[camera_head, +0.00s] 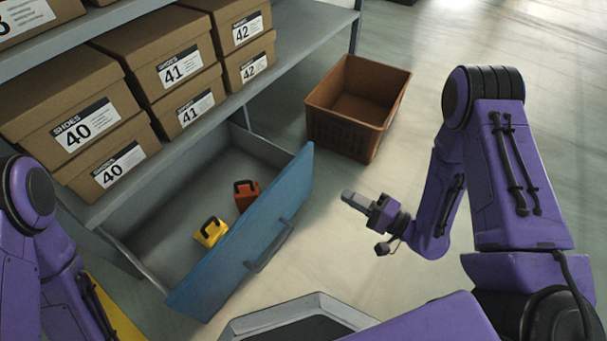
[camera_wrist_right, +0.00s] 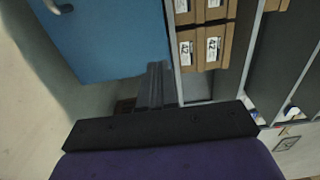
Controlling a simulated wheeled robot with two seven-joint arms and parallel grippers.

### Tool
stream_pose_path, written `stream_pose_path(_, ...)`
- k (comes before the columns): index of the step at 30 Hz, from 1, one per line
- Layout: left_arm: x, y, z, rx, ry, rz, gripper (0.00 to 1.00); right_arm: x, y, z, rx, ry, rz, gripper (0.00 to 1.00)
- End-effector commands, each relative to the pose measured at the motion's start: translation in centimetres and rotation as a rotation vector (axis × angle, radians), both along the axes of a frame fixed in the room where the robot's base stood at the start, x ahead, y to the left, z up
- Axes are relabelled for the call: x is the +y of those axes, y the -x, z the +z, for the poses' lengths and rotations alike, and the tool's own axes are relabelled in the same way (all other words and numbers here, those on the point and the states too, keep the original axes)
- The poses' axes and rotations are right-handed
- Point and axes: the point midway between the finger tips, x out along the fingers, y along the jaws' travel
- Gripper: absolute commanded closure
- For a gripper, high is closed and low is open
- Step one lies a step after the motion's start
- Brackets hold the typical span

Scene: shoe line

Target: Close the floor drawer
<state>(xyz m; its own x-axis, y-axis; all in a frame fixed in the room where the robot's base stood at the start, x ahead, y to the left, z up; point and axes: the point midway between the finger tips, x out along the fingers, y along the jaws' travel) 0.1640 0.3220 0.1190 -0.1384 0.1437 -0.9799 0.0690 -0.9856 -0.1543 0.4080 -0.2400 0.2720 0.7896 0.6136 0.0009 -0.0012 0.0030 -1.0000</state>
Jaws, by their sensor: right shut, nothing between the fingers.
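The floor drawer is pulled out below the shelf of shoe boxes, with its blue front (camera_head: 245,238) towards me. A grey bar handle (camera_head: 268,247) is on the front. Inside lie a yellow item (camera_head: 211,232) and an orange-red item (camera_head: 246,194). My right gripper (camera_head: 346,195) is shut and empty, in the air to the right of the drawer front, apart from it. In the right wrist view the shut fingers (camera_wrist_right: 155,85) show beside the blue front (camera_wrist_right: 105,35), and part of the handle (camera_wrist_right: 58,7) is at the top left. My left gripper is out of view.
An empty brown crate (camera_head: 358,107) stands on the floor behind the drawer's right end. The shelf (camera_head: 205,125) with several shoe boxes (camera_head: 80,128) overhangs the drawer's back. The floor in front and to the right of the drawer is clear.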

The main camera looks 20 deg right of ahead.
Motion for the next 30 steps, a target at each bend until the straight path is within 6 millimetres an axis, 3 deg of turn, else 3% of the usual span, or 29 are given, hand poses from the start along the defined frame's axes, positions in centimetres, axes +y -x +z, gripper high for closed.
stream_pose_path(5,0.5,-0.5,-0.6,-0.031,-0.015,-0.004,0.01,1.7,-1.9,0.0,-0.002,0.003,0.009,1.00)
stream_pose_path(18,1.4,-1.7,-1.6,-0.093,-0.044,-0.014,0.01,7.4,-9.1,0.1,-0.004,0.005,0.006,1.00)
stream_pose_path(24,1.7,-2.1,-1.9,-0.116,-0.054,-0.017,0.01,8.5,-10.7,0.1,-0.002,0.003,0.003,1.00)
stream_pose_path(30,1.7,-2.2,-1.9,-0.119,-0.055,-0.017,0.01,8.6,-11.0,0.2,-0.002,0.002,0.002,1.00)
